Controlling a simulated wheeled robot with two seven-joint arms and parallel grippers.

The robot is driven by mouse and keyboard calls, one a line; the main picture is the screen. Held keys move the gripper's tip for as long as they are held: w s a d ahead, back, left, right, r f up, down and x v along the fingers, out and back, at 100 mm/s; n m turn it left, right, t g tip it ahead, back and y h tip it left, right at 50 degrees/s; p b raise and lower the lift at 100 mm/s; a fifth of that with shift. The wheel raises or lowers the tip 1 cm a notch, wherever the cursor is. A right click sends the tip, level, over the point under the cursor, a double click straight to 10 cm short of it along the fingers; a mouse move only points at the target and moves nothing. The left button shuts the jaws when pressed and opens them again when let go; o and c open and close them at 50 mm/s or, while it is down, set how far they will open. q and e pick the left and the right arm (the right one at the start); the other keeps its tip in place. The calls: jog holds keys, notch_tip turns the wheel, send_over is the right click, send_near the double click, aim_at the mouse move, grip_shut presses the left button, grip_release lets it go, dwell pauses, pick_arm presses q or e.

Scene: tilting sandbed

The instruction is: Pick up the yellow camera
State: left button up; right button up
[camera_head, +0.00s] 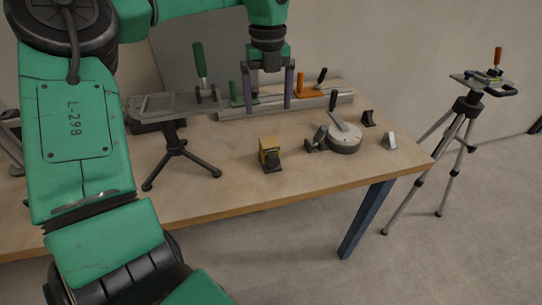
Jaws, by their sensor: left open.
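The yellow camera (269,153) is a small boxy thing with a dark part on its front. It stands on the wooden table near the front edge, about mid-picture. My left gripper (269,105) comes down from the top of the picture with its two purple-grey fingers apart and pointing down. It is open, with nothing seen held in it. It shows above the camera in the picture, over the back part of the table, apart from the camera. My right gripper is not in view.
A small tilting tray on a black tripod (173,148) stands left of the camera. A round grey device (344,138) and small dark and light brackets (389,141) are at right. A metal rail (328,102) with clamps runs behind. A tall tripod (467,108) stands beyond the table.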

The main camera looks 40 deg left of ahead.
aim_at(270, 143)
pick_arm(q)
notch_tip(270, 143, down, 13)
jog(key=shift+d+f+p, duration=0.1)
jog(key=shift+d+p, duration=0.05)
jog(key=shift+p, duration=0.35)
grip_shut()
